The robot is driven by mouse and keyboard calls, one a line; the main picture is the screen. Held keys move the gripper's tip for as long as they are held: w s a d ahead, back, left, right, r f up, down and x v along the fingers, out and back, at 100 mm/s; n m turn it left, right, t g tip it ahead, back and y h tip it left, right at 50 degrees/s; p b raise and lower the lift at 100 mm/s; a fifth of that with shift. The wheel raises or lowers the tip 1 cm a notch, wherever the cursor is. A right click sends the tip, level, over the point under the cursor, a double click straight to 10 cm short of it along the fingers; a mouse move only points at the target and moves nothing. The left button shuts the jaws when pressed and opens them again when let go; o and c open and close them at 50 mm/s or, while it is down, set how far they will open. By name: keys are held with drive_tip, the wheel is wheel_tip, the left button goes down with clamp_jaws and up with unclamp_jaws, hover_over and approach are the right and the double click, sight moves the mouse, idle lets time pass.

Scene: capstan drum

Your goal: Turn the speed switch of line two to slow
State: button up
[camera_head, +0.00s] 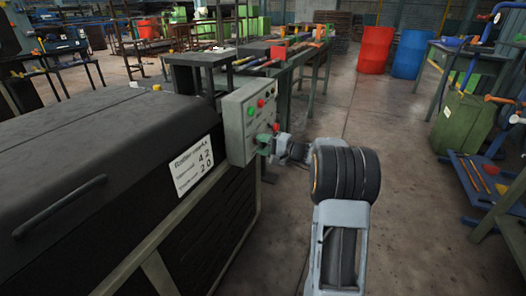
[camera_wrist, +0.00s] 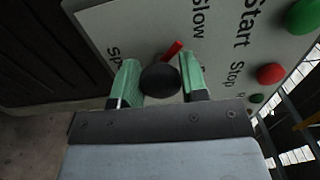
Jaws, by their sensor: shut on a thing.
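A grey control box (camera_head: 236,132) is fixed at the end of the dark machine in the head view. My gripper (camera_head: 268,143) reaches its front from the right. In the wrist view, the two green fingers of my gripper (camera_wrist: 162,82) stand on either side of a round black switch knob (camera_wrist: 160,81), shut on it. A red pointer (camera_wrist: 172,50) sticks out beyond the knob, slanting up and right towards the printed word "Slow" (camera_wrist: 198,20). Another label beginning "Sp" is cut off by the left finger. Which line the box serves cannot be read.
A green button (camera_wrist: 303,16) by "Start" and a red button (camera_wrist: 271,74) by "Stop" sit right of the knob on the same panel. A workbench (camera_head: 290,68) stands behind the box; the floor to the right is open.

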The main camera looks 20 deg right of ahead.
idle(0.4)
drive_tip(key=o, duration=0.9)
drive_tip(key=shift+s+d, duration=0.1)
drive_tip(key=p+v, duration=0.3)
drive_tip(key=v, duration=1)
drive_tip(key=shift+s+d, duration=0.2)
drive_tip(key=shift+s, duration=0.05)
